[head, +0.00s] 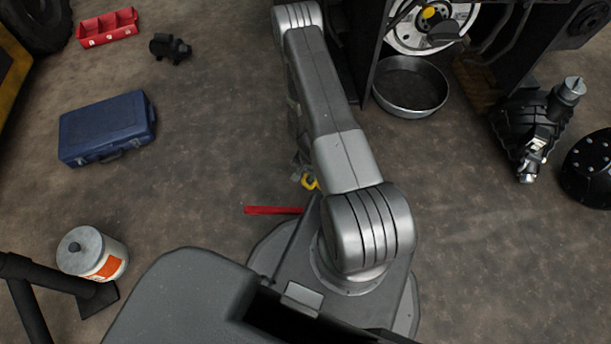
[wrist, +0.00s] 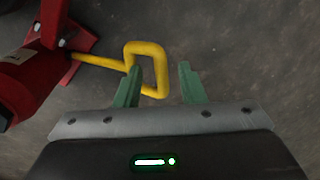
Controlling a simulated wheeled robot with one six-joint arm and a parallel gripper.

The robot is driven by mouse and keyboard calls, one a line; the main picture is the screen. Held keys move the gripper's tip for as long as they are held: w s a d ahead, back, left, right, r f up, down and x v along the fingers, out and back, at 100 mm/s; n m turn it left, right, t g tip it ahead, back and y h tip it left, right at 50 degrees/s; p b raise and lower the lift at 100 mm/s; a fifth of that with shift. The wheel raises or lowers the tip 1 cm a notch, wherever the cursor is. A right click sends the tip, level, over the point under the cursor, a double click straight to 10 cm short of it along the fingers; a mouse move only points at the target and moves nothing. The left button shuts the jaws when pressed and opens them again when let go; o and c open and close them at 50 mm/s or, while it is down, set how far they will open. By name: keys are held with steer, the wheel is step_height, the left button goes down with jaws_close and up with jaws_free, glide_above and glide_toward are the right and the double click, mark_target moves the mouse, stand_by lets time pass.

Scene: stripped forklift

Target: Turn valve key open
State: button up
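The valve key looks to be the yellow bent rod (wrist: 148,47) in the wrist view. It ends in a squared loop and runs left to a red body (wrist: 22,82). My gripper (wrist: 160,67) is open, with two green fingers apart. The left finger covers the loop's lower left part; the loop's right side shows between the fingers. I cannot tell whether the finger touches it. In the head view a small yellow piece (head: 310,182) shows beside my arm, probably the same key; my gripper is mostly hidden there.
A red bar (head: 272,210) lies near my base. A blue case (head: 107,127), a red tray (head: 107,28) and a white canister (head: 92,254) stand at left. A round metal pan (head: 410,87) sits by the forklift. Floor at right is partly clear.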

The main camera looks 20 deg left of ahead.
steer(key=shift+w+a+f, duration=0.1)
steer(key=shift+w+f, duration=0.2)
steer(key=shift+f, duration=0.45)
jaws_close()
